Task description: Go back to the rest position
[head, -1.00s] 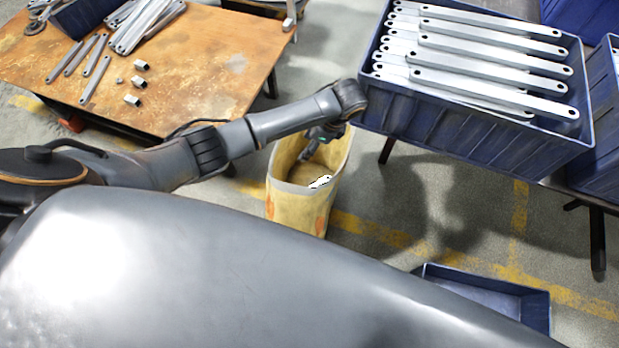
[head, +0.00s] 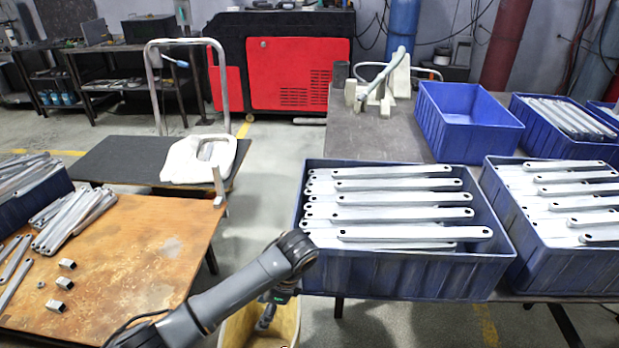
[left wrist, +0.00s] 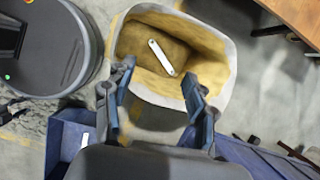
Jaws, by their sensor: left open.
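My left gripper (head: 267,316) hangs over the tall yellow bin (head: 232,332) in the head view, partly hidden by my arm. In the left wrist view its two fingers (left wrist: 158,84) are apart with nothing between them. The bin (left wrist: 222,68) lies beyond the fingertips there. A single pale metal bracket (left wrist: 161,57) lies inside on the brown bottom, apart from the fingers. My right gripper is in neither view.
A blue crate full of long brackets (head: 400,272) stands right of my left arm. A rusty table (head: 150,250) with brackets and small parts is on the left. An empty blue crate (head: 465,140) stands farther back. Floor (head: 262,205) shows between the tables.

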